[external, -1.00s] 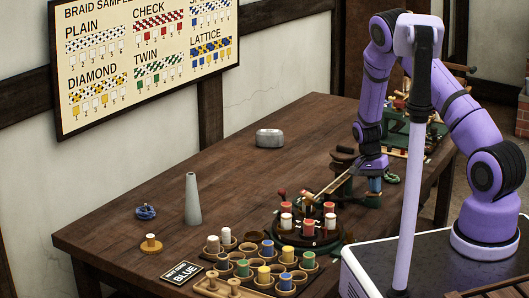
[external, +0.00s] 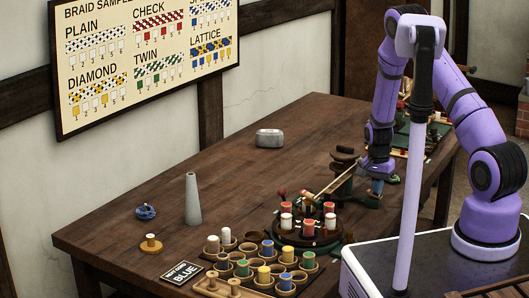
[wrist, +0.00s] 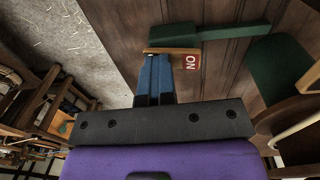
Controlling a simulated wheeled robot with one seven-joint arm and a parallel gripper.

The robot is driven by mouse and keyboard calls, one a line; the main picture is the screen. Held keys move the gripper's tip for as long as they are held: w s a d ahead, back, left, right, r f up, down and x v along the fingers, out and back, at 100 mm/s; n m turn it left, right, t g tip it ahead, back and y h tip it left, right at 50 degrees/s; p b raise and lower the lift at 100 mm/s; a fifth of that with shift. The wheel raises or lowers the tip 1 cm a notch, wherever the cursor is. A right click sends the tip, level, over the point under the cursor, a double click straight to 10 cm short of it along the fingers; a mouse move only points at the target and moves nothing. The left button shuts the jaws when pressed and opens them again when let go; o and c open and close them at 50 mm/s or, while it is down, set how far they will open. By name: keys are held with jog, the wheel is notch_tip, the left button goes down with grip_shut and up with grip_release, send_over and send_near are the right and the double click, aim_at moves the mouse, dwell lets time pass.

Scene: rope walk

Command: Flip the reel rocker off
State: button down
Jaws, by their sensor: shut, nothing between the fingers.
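My gripper (wrist: 153,80) is shut and empty, its blue fingers together. In the wrist view the fingertips are right at a tan rocker piece (wrist: 175,50); I cannot tell whether they touch it. A red label (wrist: 192,62) with white letters, reading ON upside down, shows beside the fingers. A dark green bar (wrist: 225,31) runs behind the tan piece. In the external view my gripper (external: 377,186) is low at the table's right edge, beside the dark green reel stand (external: 343,182). The rocker is too small or hidden to make out there.
The wooden table (external: 300,130) is mostly clear at its middle and back. A round braiding stand (external: 307,230) with bobbins and a bobbin rack (external: 225,275) stand at the front. A grey metal box (external: 269,138) lies toward the back.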

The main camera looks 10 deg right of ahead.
aim_at(370, 190)
jog(key=shift+w+a+f, duration=0.25)
jog(key=shift+w+a, duration=0.25)
jog(key=shift+a, duration=0.3)
jog(key=shift+w+r, duration=0.1)
jog(key=shift+r, duration=0.3)
notch_tip(370, 190, up, 14)
jog(key=shift+w, duration=0.3)
jog(key=shift+a+f, duration=0.1)
jog(key=shift+f, duration=0.05)
